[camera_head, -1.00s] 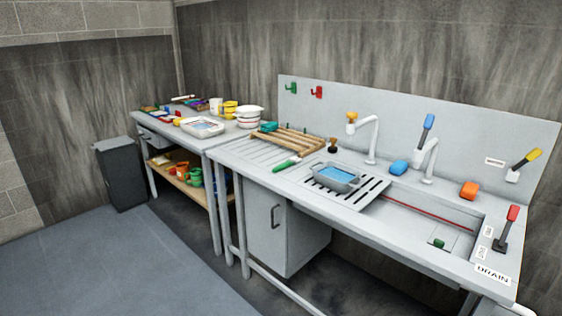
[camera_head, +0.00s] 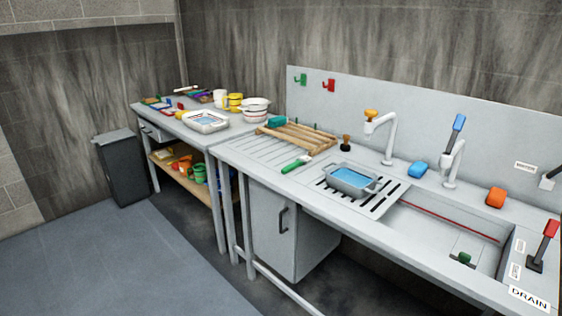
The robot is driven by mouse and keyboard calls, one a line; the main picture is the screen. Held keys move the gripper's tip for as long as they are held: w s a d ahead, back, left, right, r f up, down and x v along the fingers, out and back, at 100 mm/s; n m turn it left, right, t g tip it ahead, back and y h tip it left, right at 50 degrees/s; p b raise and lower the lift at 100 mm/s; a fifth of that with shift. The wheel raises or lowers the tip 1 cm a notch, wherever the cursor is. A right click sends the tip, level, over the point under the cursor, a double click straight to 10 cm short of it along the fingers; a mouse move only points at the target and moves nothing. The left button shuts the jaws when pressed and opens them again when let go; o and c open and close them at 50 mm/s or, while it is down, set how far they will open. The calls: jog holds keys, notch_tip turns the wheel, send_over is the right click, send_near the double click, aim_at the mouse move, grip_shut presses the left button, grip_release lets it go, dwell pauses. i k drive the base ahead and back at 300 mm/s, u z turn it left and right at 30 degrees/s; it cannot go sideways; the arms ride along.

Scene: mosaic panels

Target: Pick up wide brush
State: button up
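A green-handled brush (camera_head: 296,164) with a pale end lies on the sink counter (camera_head: 232,152), left of a grey basin. A teal object (camera_head: 276,121), possibly another brush, sits at the far end of a wooden slatted rack (camera_head: 296,136). A small dark brush-like item (camera_head: 346,142) with a brown top stands right of the rack. I cannot tell which of these is the wide brush. My gripper is not in view.
The basin (camera_head: 350,182) holds blue water on a slotted drainer beside the sink (camera_head: 455,228). Faucets (camera_head: 385,138) rise behind. A side table (camera_head: 180,125) holds a tray and bowls. A grey bin (camera_head: 121,170) stands left. The floor in front (camera_head: 130,265) is clear.

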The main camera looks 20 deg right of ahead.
aim_at(303, 160)
jog(key=u, duration=0.75)
jog(key=i, duration=1.05)
jog(key=u, duration=0.45)
